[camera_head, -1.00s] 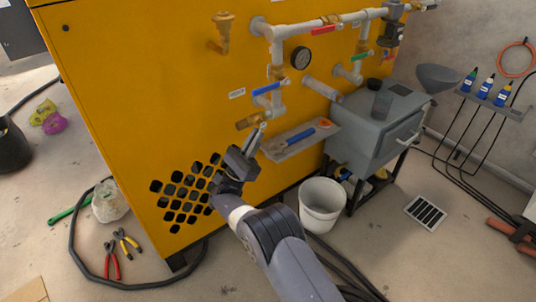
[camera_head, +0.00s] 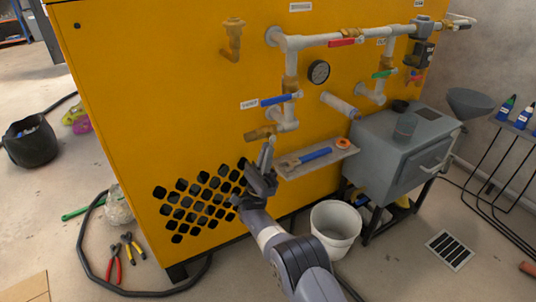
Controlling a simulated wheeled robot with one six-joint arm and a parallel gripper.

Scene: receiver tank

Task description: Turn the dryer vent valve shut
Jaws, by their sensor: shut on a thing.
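Several lever valves sit on the pale pipes of the yellow cabinet: a blue lever (camera_head: 278,100) on the lower left branch, a red lever (camera_head: 342,42) on the top pipe, and a green lever (camera_head: 384,74) to the right. The label (camera_head: 249,105) beside the blue lever is too small to read, so I cannot tell which is the dryer vent valve. My gripper (camera_head: 268,147) is just below the brass fitting (camera_head: 259,133), under the blue lever and apart from it. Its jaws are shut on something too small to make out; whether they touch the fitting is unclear.
A shelf (camera_head: 338,152) with a blue tool lies right of my gripper. A round gauge (camera_head: 318,72) and a stub pipe (camera_head: 340,106) stick out above it. A grey box (camera_head: 368,150) on legs and a white bucket (camera_head: 336,222) stand at right. Hoses lie on the floor.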

